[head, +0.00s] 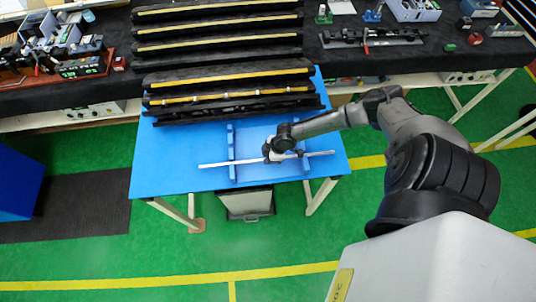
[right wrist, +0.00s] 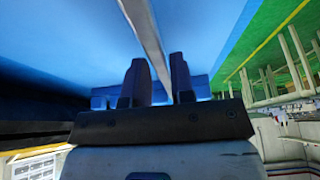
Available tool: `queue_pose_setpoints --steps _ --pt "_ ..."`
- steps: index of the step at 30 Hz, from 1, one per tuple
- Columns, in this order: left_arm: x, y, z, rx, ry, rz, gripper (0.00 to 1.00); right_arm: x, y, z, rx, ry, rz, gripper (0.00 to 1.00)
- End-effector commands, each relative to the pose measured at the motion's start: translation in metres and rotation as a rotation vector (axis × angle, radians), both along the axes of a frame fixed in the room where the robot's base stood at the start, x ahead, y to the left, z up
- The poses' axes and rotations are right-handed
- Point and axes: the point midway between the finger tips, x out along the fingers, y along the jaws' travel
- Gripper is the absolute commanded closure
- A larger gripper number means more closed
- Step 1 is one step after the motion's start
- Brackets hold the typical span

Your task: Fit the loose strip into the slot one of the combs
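The loose strip is a long, thin pale bar (head: 216,164) above the front of the blue table, crossing two blue combs, the left one (head: 231,140) and the right one (head: 305,168). I cannot tell whether it sits in their slots. My right gripper (head: 274,154) is at the strip between the combs. In the right wrist view the strip (right wrist: 146,32) runs between the two fingertips (right wrist: 156,62), which stand apart with a gap beside the strip. The wrist hides part of the strip in the head view. My left gripper is not in view.
The blue table (head: 165,150) has bare room left of the combs. A stack of black racks with yellow strips (head: 230,75) stands along its back. A grey bin (head: 248,204) is under the front edge. Dark benches with equipment (head: 370,38) lie behind.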

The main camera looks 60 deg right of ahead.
Motion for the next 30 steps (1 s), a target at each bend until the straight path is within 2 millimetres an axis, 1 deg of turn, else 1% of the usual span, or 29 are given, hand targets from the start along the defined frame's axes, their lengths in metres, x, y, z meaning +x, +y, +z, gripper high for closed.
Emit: queue_pose_setpoints --steps 1,6,7,16,20,23,26,30 --pt "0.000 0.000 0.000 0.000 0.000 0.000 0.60 0.000 0.000 0.000 0.000 0.000 0.000 0.82" --pt "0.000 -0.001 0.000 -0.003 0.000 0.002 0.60 0.000 0.000 0.000 0.000 0.000 0.000 0.98" --pt "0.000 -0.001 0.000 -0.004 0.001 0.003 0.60 0.000 0.000 0.000 0.000 0.000 0.000 1.00" --pt "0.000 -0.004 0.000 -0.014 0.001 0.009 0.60 0.000 0.000 0.000 0.000 0.000 0.000 1.00" --pt "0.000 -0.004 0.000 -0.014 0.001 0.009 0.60 0.000 -0.001 0.004 -0.001 -0.001 0.001 1.00" --pt "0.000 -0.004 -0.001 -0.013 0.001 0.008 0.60 0.000 -0.001 0.011 -0.001 -0.001 0.001 1.00" --pt "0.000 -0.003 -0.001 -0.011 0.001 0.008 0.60 0.000 -0.001 0.021 -0.002 -0.001 0.002 1.00" --pt "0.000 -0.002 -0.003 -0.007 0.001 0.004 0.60 -0.001 -0.001 0.044 -0.002 -0.001 0.002 1.00"
